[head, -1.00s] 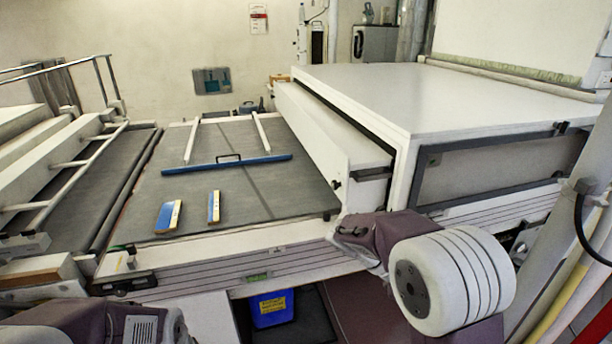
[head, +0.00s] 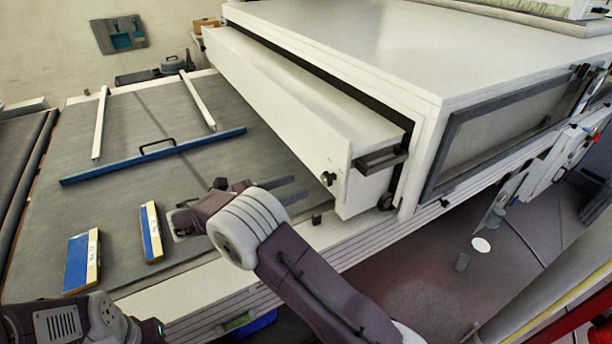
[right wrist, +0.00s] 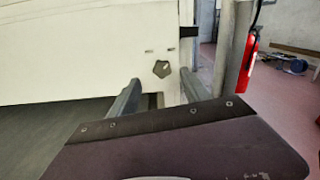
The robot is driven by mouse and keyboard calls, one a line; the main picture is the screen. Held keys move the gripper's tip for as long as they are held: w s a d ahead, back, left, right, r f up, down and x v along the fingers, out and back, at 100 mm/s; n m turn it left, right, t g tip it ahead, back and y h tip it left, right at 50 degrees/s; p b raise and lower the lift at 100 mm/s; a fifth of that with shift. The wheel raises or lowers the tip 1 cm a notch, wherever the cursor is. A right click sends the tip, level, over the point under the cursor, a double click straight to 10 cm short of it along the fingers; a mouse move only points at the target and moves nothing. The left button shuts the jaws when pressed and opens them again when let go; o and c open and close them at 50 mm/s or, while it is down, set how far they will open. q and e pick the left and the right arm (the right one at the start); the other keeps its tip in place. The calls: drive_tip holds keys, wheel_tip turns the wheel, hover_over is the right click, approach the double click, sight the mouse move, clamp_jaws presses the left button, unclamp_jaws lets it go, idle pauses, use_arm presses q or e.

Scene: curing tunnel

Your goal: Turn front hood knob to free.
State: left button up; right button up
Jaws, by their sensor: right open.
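The hood (head: 300,110) is a long white box along the tunnel's open side. Its front hood knob (head: 328,178) is small and dark on the near end face. In the right wrist view the knob (right wrist: 161,68) is dark, five-sided, with a small pale mark beside it. My right gripper (head: 298,188) is open and empty, fingers pointing right toward the knob, a gap apart from it. In the right wrist view its fingers (right wrist: 159,78) stand either side below the knob. My left arm shows only at the bottom left; its gripper is not visible.
A dark handle (head: 380,158) sticks out of the hood's end, right of the knob. The grey belt (head: 220,150) holds a blue bar (head: 150,158) and two blue-yellow blocks (head: 82,262) (head: 152,232). The white tunnel housing (head: 400,50) stands behind the hood.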

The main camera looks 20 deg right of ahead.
sight(323, 180)
drive_tip(key=shift+n+t, duration=0.3)
drive_tip(key=shift+d+f, duration=0.15)
drive_tip(key=shift+d, duration=1.15)
drive_tip(key=shift+d+f, duration=0.2)
drive_tip(key=shift+d, duration=1.05)
drive_tip(key=shift+d+f, duration=0.15)
drive_tip(key=shift+d, duration=1.15)
